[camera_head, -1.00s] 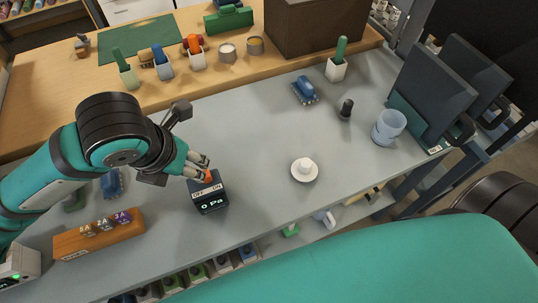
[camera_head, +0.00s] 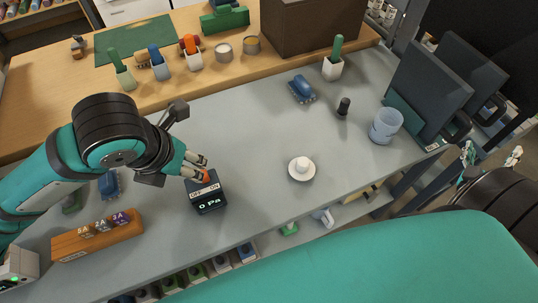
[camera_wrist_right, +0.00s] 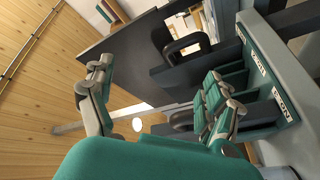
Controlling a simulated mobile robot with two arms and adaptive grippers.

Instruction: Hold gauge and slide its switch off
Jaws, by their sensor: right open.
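The gauge (camera_head: 207,203) is a dark box on the grey bench, with a display reading "0 Pa" and a white OFF/ON label on top. An orange piece, apparently its switch knob (camera_head: 206,175), shows behind the label toward the ON side. My left gripper (camera_head: 200,172) is at the gauge's top rear, its fingertips at the orange piece. Whether the fingers are closed on it is unclear. My right gripper (camera_head: 491,156) is open and empty, off the bench's right end, far from the gauge. It also shows open in the right wrist view (camera_wrist_right: 155,98).
A white dish (camera_head: 301,168) sits right of the gauge, an orange block with labelled pieces (camera_head: 98,235) to its left. A blue cup (camera_head: 385,126), a dark stamp-like item (camera_head: 343,107) and dark panels (camera_head: 430,80) stand at the right. The bench between gauge and dish is clear.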

